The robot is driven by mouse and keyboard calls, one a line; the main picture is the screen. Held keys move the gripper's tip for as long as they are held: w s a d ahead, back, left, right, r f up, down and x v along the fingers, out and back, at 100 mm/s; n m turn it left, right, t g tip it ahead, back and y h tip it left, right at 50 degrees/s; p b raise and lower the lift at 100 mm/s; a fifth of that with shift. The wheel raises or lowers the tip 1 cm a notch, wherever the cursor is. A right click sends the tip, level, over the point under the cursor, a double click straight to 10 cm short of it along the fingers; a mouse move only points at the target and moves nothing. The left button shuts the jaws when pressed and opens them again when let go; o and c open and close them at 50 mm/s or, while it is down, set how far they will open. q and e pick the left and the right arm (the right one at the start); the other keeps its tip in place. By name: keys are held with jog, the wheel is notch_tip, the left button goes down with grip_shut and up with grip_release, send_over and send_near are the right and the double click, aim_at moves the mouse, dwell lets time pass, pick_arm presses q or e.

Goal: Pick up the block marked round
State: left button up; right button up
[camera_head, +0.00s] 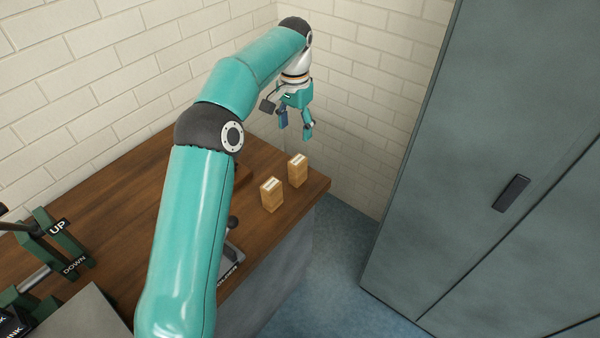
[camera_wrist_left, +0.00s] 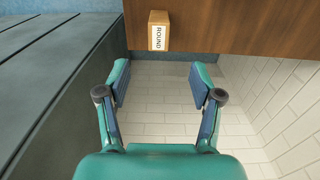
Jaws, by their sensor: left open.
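A light wooden block with a white label reading ROUND (camera_wrist_left: 158,31) stands on the brown table near its edge, at the top of the left wrist view. In the head view two similar blocks stand near the table's far right end. One is farther back (camera_head: 298,171) and one is nearer (camera_head: 271,195); their labels are too small to read there. The farther one appears to be the block marked ROUND. My left gripper (camera_head: 296,131) is open and empty, above and beyond the blocks. In the left wrist view its spread fingers (camera_wrist_left: 160,78) are apart from the block. My right gripper is out of view.
The wooden table (camera_head: 120,200) ends beside a brick wall (camera_head: 90,60). A tall grey-green cabinet (camera_head: 480,160) stands at the right. Blue floor (camera_head: 340,250) lies between. UP and DOWN marked parts (camera_head: 68,245) sit at the left.

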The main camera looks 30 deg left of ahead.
aim_at(296, 160)
pick_arm(q)
notch_tip(296, 160, down, 11)
jog(key=shift+w+a+f, duration=0.1)
jog(key=shift+w+f, duration=0.05)
jog(key=shift+f, duration=0.05)
jog(key=shift+w+d+f+p, duration=0.1)
jog(key=shift+f+p, duration=0.2)
jog(key=shift+f, duration=1.15)
jog(key=shift+w+d+f+p, duration=0.1)
jog(key=shift+f+p, duration=0.2)
jog(key=shift+f, duration=1.1)
jog(key=shift+c, duration=0.2)
grip_shut()
jog(key=shift+r, duration=0.2)
